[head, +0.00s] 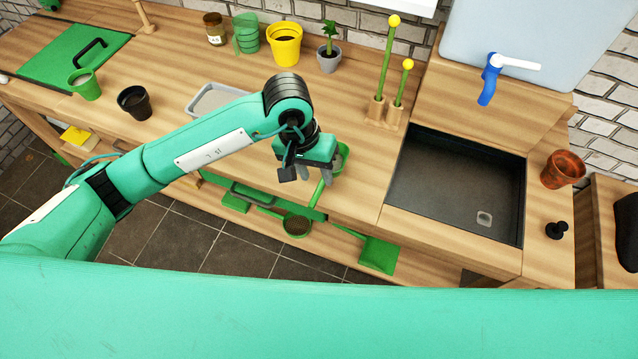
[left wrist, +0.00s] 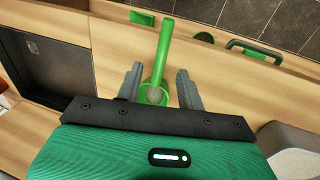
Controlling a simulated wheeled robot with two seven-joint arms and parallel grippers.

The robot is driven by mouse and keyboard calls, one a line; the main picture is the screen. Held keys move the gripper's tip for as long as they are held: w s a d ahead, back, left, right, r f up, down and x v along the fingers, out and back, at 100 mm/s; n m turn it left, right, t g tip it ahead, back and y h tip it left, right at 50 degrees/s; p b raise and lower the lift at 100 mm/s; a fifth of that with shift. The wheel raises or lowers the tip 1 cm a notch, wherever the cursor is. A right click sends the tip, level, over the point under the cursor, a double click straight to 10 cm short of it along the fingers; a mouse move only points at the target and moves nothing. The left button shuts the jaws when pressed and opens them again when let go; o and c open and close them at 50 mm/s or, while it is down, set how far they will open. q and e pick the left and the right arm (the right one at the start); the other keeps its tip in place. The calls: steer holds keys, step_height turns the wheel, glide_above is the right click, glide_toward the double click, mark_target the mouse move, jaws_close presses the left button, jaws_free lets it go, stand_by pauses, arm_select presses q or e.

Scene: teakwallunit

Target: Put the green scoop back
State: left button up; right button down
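The green scoop (left wrist: 165,45) lies on the wooden counter near its front edge, its handle pointing out past that edge. In the head view its round bowl (head: 344,152) shows partly behind my left gripper (head: 320,172). My left gripper (left wrist: 159,72) is over the scoop with its two grey fingers apart, one on each side of the scoop near the bowl. I see gaps between the fingers and the scoop; the height of the fingertips above the counter is hard to tell. The bowl holds something pale. My right gripper is not in view.
A dark sink (head: 455,185) is to the right. A grey tray (head: 215,100), a black pot (head: 135,102) and a green cup (head: 85,84) stand to the left. Yellow-topped posts (head: 388,60) rise behind. A green shovel (head: 379,254) hangs low in front.

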arm_select(q)
steer(key=b+v, duration=0.1)
steer(key=v, duration=0.6)
steer(key=shift+b, duration=0.35)
